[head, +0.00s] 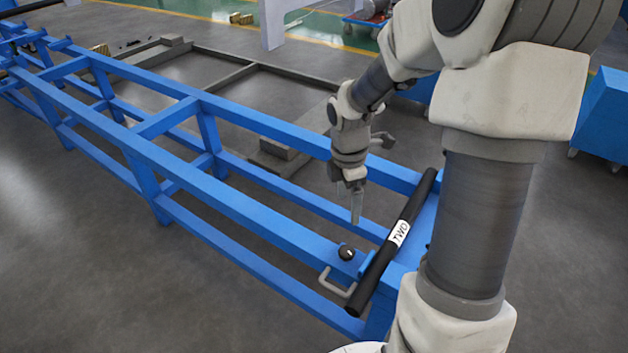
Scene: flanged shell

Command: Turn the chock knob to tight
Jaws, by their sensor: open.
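The chock knob (346,252) is a small black round knob with a light mark on it. It sits on the near blue rail of the frame, just left of a black bar. My gripper (356,207) points down above and slightly right of the knob, apart from it. Its fingers look thin and nearly edge-on here; they are open and nothing shows between them. The knob's scale or "tight" mark is too small to make out.
A black bar (378,275) with a white label reading "TWO" (400,232) lies across the blue frame (240,245). A grey handle (335,284) sticks out below the knob. A blue cabinet (603,115) stands at right. The floor at lower left is clear.

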